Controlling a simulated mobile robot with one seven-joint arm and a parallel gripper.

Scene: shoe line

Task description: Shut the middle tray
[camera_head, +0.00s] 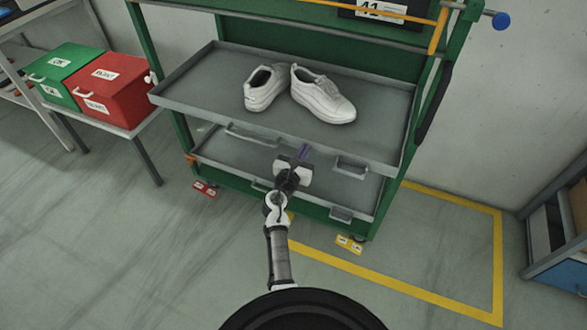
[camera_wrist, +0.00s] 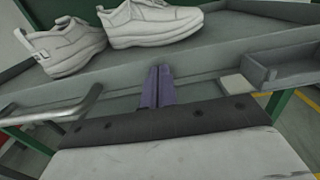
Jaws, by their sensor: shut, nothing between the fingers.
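The grey middle tray (camera_head: 207,88) sticks out from the green rack toward me, with a pair of white shoes (camera_head: 320,97) on it. The shoes also show at the top of the wrist view (camera_wrist: 150,25). A bar handle (camera_head: 252,135) is on the left of the tray's front, and it shows at left in the wrist view (camera_wrist: 55,108). My gripper (camera_head: 305,152) is shut and empty, its purple fingers pointing at the tray's front wall (camera_wrist: 205,85), right of the handle. I cannot tell whether the fingertips touch the wall.
A lower grey tray (camera_head: 226,153) sits beneath. A grey holder (camera_head: 351,167) is on the middle tray's front at right. Green (camera_head: 66,66) and red (camera_head: 112,85) boxes stand on a side table at left. Yellow floor lines (camera_head: 400,285) run at right; the floor in front is mostly clear.

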